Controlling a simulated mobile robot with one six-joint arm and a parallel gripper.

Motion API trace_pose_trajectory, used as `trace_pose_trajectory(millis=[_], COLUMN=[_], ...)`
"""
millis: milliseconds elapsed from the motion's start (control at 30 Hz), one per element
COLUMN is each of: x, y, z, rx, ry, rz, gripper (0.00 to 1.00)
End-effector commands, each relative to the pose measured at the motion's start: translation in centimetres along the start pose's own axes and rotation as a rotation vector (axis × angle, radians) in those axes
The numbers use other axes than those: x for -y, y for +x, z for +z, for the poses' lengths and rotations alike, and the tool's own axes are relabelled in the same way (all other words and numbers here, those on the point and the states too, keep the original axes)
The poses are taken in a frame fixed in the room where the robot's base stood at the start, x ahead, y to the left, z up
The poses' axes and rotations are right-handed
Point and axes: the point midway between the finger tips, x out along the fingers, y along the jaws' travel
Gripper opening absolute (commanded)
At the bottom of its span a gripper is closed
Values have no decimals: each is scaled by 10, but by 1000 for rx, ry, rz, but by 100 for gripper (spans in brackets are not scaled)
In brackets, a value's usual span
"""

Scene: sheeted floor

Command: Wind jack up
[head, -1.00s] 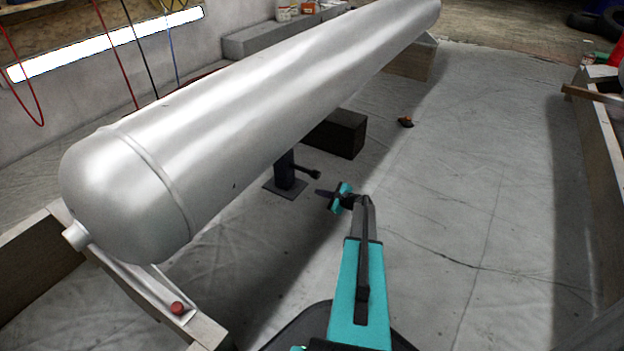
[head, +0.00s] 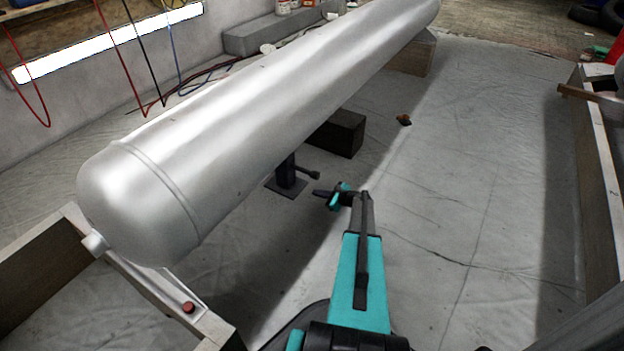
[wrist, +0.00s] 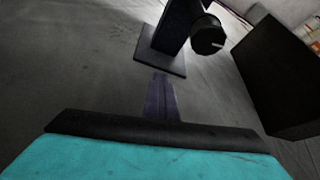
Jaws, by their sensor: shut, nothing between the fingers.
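The jack (head: 287,174) is a dark post on a square base plate, standing on the floor under the near side of the big silver tank (head: 235,120). Its crank or handle (head: 309,174) sticks out to the right and ends in a dark round knob, which also shows in the wrist view (wrist: 208,36). The jack's top is hidden by the tank. My gripper (head: 318,193) is shut and empty, just right of the jack and a little below the knob in the picture. In the wrist view its fingers (wrist: 161,98) point at the base plate (wrist: 160,58), apart from the knob.
A dark block (head: 338,134) stands behind the jack, also at right in the wrist view (wrist: 280,80). A wooden frame (head: 150,283) with a red knob (head: 188,307) is at the tank's near end. A small orange object (head: 404,119) lies on the floor.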

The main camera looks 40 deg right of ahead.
Motion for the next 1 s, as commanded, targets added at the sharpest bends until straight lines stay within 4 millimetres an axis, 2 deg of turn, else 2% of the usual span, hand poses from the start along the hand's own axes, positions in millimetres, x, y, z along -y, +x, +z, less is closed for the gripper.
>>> trace_pose_trajectory(millis=[667,1000], x=[-10,-24], y=[-8,-18], z=[16,30], rx=[-1,-15], ry=[182,282], rz=[87,115], gripper=[0,0])
